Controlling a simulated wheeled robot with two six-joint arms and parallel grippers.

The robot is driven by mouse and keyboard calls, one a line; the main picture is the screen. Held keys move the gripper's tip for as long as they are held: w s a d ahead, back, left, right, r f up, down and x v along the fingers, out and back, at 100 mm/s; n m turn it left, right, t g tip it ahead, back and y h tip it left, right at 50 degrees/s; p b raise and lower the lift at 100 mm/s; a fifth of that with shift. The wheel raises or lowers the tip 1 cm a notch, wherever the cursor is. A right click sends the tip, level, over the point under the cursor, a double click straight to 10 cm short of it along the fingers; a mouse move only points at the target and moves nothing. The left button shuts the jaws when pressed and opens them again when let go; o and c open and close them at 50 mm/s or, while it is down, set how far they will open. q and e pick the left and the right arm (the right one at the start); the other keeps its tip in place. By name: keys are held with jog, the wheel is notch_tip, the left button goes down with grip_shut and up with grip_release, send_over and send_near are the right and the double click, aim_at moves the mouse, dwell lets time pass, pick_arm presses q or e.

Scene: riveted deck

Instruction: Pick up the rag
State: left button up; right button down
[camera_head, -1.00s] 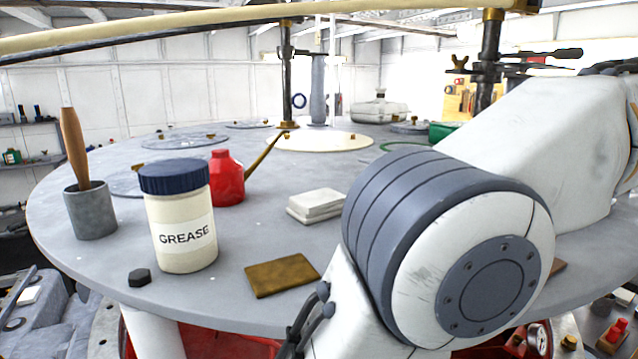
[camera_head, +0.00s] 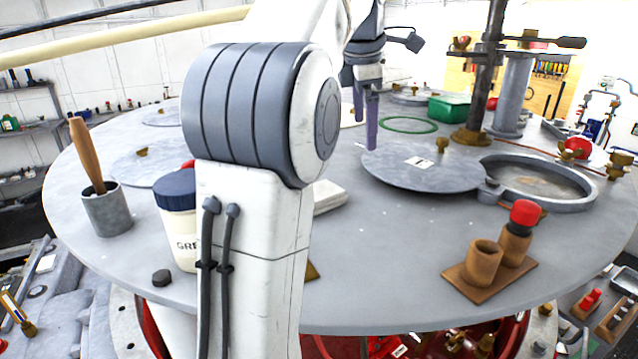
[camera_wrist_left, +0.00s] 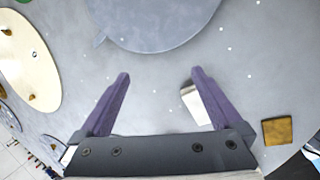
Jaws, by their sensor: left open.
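The rag is a folded brown-gold cloth lying flat on the round grey table (camera_head: 400,285). In the head view only a sliver of the rag (camera_head: 312,272) shows, because my left arm covers the rest. In the left wrist view the rag (camera_wrist_left: 277,130) is whole, at the right, outside the fingers. My left gripper (camera_head: 366,122) has purple fingers and is over the far middle of the table, beyond the rag. Its jaws (camera_wrist_left: 158,78) are open with only tabletop between them. My right gripper is not in view.
A grease jar (camera_head: 176,215), a mortar (camera_head: 107,210) with a wooden pestle and a white block (camera_head: 327,196) stand near my arm. A round lid (camera_head: 420,168), an open ring hatch (camera_head: 540,182) and a wooden holder (camera_head: 488,276) are at the right. The front middle is clear.

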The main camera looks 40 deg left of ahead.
aim_at(328, 195)
pick_arm(q)
jog(key=s+a+f+n+g, duration=0.1)
jog(key=s, duration=0.2)
jog(key=s+a+f+n+g, duration=0.1)
jog(key=s+f+n, duration=0.1)
jog(key=s, duration=0.2)
jog(key=s+a+f+n+g+h, duration=0.1)
jog(key=s+n, duration=0.1)
jog(key=s, duration=0.1)
jog(key=shift+s+a+f+g, duration=0.15)
jog(key=shift+s+g, duration=0.15)
jog(key=shift+s, duration=0.1)
jog(key=shift+w+d+f+p, duration=0.15)
jog(key=shift+f+p, duration=0.35)
jog(key=shift+f, duration=0.95)
jog(key=shift+w+d+f+p, duration=0.15)
jog(key=shift+f+p, duration=0.35)
jog(key=shift+f, duration=0.95)
jog(key=shift+s, duration=0.1)
jog(key=c, duration=1.2)
